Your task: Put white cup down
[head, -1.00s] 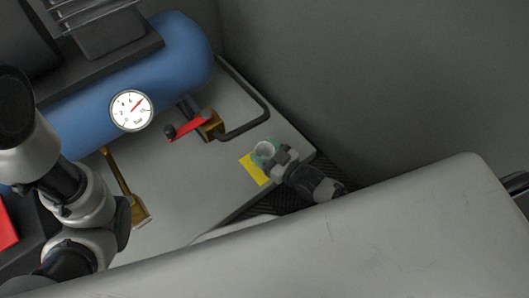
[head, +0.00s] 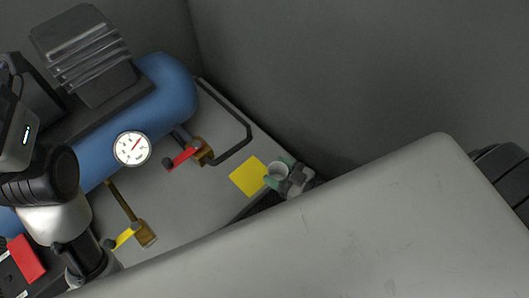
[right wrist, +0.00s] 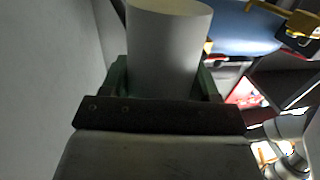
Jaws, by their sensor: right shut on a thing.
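The white cup (head: 279,169) is in my right gripper (head: 280,175), whose greenish fingers sit on either side of it. In the head view the cup appears just right of a flat yellow square (head: 249,176) on the grey table top, near the table's right edge. I cannot tell its height above the surface. In the right wrist view the cup (right wrist: 168,50) stands between the two fingers of the gripper (right wrist: 163,80). My left arm comes in at the left, but its gripper does not show.
A blue tank (head: 165,95) with a round gauge (head: 132,149) lies behind. A red-handled valve (head: 184,158), a bent dark pipe (head: 245,135) and a yellow-handled valve (head: 127,236) stand around the table top (head: 195,205). A dark grey wall rises at the right.

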